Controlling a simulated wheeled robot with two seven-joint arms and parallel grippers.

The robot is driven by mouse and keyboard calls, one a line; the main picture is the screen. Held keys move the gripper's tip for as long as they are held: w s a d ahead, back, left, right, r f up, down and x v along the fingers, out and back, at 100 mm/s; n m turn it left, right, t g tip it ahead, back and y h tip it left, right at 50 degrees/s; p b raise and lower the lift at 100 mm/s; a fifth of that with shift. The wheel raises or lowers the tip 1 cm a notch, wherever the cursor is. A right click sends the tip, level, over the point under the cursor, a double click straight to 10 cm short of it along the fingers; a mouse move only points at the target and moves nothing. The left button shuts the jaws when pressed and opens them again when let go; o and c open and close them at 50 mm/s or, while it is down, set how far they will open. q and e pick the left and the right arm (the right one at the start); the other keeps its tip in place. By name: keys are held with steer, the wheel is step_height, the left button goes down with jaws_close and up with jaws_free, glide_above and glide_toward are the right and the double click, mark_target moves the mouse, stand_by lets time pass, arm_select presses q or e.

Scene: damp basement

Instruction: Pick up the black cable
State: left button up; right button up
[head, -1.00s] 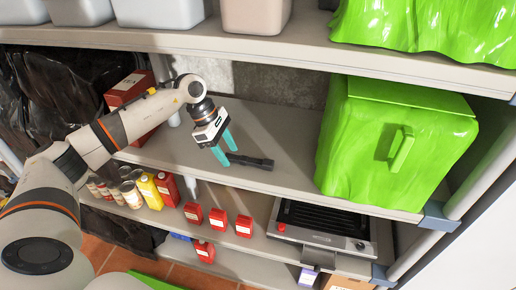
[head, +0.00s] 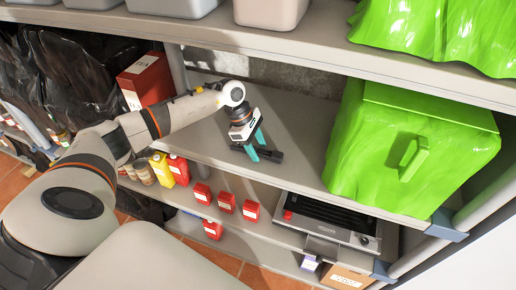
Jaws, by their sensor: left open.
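A short black object (head: 271,156), which I take for the black cable, lies on the middle shelf near its front edge. It looks like a dark, stubby bar, and its left part is partly hidden by my fingers. My left gripper (head: 256,146) points down at it with teal fingers apart. The fingertips are right at the black object's left part; I cannot tell whether they touch it or straddle it. My right gripper is not in view.
The middle shelf (head: 297,135) is bare around the black object. A bright green box (head: 380,145) stands to the right, a red box (head: 146,80) to the left. The upper shelf (head: 200,33) hangs above my arm. Red containers and a grey appliance (head: 325,222) stand below.

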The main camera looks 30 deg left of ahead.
arm_select(q)
steer(key=shift+s, duration=0.1)
steer(key=shift+f+b, duration=0.1)
steer(key=shift+b, duration=0.2)
jaws_close()
stand_by(0.4)
